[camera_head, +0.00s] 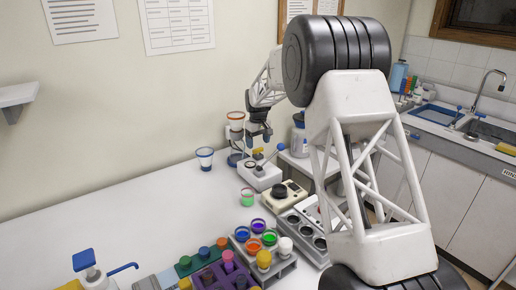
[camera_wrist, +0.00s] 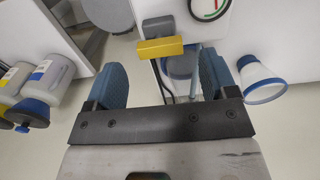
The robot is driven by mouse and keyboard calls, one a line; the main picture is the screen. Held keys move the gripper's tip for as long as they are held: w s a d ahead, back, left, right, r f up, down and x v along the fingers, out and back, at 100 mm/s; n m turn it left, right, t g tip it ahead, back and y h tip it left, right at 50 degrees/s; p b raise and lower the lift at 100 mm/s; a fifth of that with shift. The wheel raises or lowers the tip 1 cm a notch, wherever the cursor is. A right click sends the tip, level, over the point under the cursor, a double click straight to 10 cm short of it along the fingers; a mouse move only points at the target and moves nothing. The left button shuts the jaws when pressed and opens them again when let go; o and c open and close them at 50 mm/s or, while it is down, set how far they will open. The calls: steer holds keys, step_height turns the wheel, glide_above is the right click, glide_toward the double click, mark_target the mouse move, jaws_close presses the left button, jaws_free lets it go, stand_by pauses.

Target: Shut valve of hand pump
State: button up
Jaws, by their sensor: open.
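The hand pump (camera_head: 260,178) is a white block on the far part of the table, with a yellow part and a blue-knobbed lever on it. The yellow piece, which looks like the valve handle (camera_wrist: 159,49), lies just ahead of the fingers in the wrist view, beside a white body with a round gauge (camera_wrist: 208,6). My gripper (camera_wrist: 165,78) is open, its two blue fingers spread with nothing clamped between them. In the head view my gripper (camera_head: 258,132) hangs just above the pump. Whether a finger touches the handle cannot be told.
A blue-rimmed cup (camera_head: 205,157) stands left of the pump, and an orange-rimmed vessel (camera_head: 236,120) on a stand is behind. White bottles (camera_wrist: 46,78) are left of my gripper in the wrist view.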

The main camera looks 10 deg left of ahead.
mark_target(258, 149)
steer(key=shift+f, duration=1.55)
steer(key=c, duration=0.9)
